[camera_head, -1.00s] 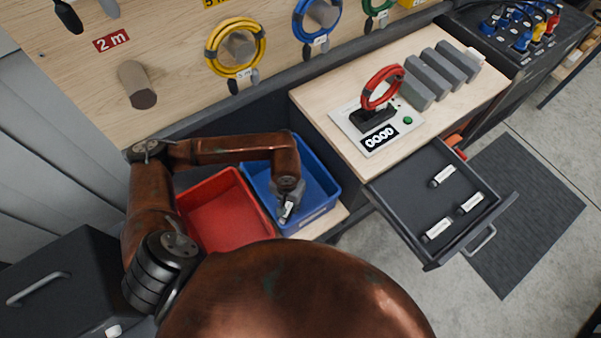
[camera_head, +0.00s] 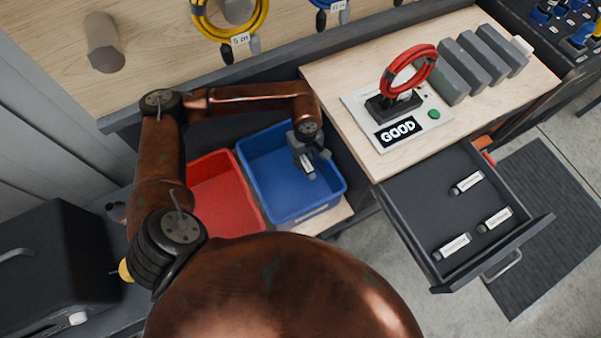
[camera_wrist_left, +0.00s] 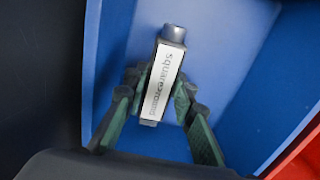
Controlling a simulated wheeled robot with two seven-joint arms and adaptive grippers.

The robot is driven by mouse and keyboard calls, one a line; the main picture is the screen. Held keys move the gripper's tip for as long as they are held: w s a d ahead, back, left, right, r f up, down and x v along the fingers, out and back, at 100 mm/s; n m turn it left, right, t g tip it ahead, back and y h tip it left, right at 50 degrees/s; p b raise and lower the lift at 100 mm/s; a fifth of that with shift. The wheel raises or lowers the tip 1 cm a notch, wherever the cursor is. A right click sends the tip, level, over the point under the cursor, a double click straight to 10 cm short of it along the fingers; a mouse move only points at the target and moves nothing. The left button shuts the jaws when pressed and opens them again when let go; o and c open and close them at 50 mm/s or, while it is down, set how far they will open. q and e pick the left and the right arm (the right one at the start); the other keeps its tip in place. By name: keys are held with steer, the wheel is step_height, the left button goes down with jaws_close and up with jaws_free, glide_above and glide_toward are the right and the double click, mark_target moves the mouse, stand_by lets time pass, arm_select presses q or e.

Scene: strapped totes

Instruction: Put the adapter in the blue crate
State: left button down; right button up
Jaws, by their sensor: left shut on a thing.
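The adapter (camera_wrist_left: 162,85), a dark stick with a white printed label, is between the fingers of my left gripper (camera_wrist_left: 158,92) in the left wrist view. The gripper is shut on it. In the head view my left gripper (camera_head: 308,168) points down over the blue crate (camera_head: 262,207), toward its right side, with a small white part of the adapter showing. Blue walls and floor surround the adapter in the wrist view. I cannot tell how high it is above the crate floor. My right gripper is not in view.
A red crate (camera_head: 206,176) stands left of the blue one. On the bench, a tester (camera_head: 436,98) with a red cable ring (camera_head: 431,59) shows GOOD. The open drawer (camera_head: 413,205) at right holds three labelled adapters. Free crate floor lies left of the gripper.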

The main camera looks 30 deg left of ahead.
arm_select(q)
step_height(320, 180, down, 8)
steer(key=shift+f+b, duration=0.1)
steer(key=shift+b, duration=0.8)
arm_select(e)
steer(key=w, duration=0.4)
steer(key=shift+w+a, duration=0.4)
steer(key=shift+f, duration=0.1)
